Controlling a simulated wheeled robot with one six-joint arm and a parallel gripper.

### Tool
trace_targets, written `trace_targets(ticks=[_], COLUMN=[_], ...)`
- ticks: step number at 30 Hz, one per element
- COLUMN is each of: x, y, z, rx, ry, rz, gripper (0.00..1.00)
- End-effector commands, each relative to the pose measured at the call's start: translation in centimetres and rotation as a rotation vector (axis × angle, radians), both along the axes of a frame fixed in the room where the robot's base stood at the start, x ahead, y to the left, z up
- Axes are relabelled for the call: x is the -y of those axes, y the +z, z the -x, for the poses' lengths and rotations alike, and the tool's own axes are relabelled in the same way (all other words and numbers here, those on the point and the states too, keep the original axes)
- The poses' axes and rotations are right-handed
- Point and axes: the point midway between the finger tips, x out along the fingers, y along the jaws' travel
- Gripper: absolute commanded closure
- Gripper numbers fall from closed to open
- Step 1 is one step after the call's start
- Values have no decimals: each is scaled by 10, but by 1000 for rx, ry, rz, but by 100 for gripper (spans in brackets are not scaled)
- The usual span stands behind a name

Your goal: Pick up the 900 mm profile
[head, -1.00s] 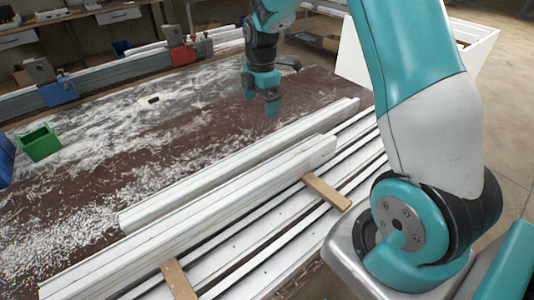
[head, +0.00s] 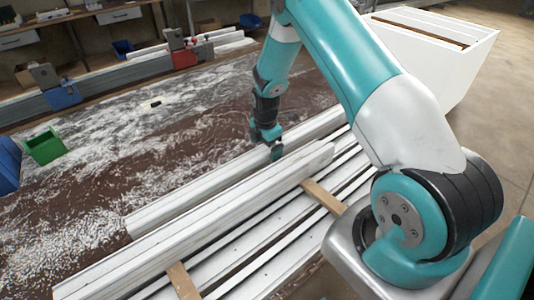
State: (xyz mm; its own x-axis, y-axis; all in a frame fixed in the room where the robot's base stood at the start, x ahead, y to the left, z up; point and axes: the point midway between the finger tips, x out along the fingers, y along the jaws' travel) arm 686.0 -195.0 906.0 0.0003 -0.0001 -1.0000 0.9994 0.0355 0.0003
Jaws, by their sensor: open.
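Two white profiles lie side by side in the head view. The shorter-looking one (head: 205,188) lies at the back, towards the brown bench, and the longer-looking one (head: 200,222) lies in front of it on wooden spacers. I see no length marks, so I cannot tell for sure which is the 900 mm profile. My gripper (head: 271,148) points down at the back profile, near the middle-right of its length. It is open, and its fingers are at or just above the profile's top. I cannot tell whether they touch it. Nothing is held.
Wooden spacers (head: 323,196) and (head: 182,281) lie across more white profiles below. A bench with white shavings spreads behind. A green bin (head: 45,146), a blue clamp (head: 62,97) and a red clamp (head: 184,58) stand at the left and back. A white crate (head: 425,50) stands at the right.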

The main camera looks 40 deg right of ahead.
Motion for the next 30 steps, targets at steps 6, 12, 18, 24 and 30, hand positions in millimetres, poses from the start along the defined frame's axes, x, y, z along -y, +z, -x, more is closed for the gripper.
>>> trace_targets(ticks=[6,12,18,24,30], x=[1,1,1,1,2], y=[-28,-38,-38,-38,-36], z=[1,0,0,0,-1], rx=[-3,1,0,0,3], ry=[0,0,0,0,0], rz=[-1,0,0,0,1], gripper=[0,0,14,60,89])
